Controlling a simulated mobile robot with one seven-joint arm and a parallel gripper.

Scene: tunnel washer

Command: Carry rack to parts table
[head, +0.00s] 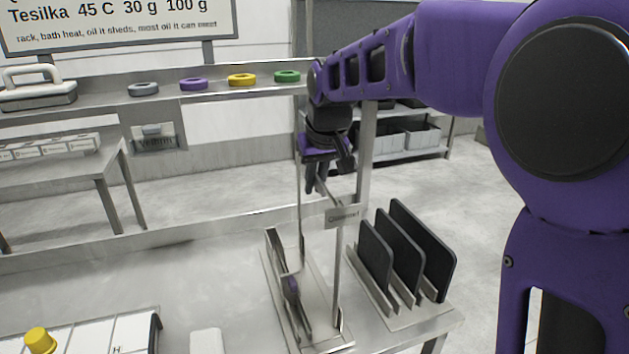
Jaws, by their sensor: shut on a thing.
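The rack (337,275) is a thin metal frame with tall uprights over a narrow base, at the centre front. Thin plate-like parts, one with a purple patch, show inside it. My gripper (318,190) is above the rack, shut on the bar at its top. The fingertips partly cover that bar. The base is over the steel table in front; I cannot tell whether it touches. Which table is the parts table is not readable here.
A holder with several dark plates (421,250) stands right of the rack, close by. A white box (120,335) and a yellow knob (39,340) are at front left. A shelf (110,105) with coloured rings runs behind. Another table (60,170) with boxes stands at back left.

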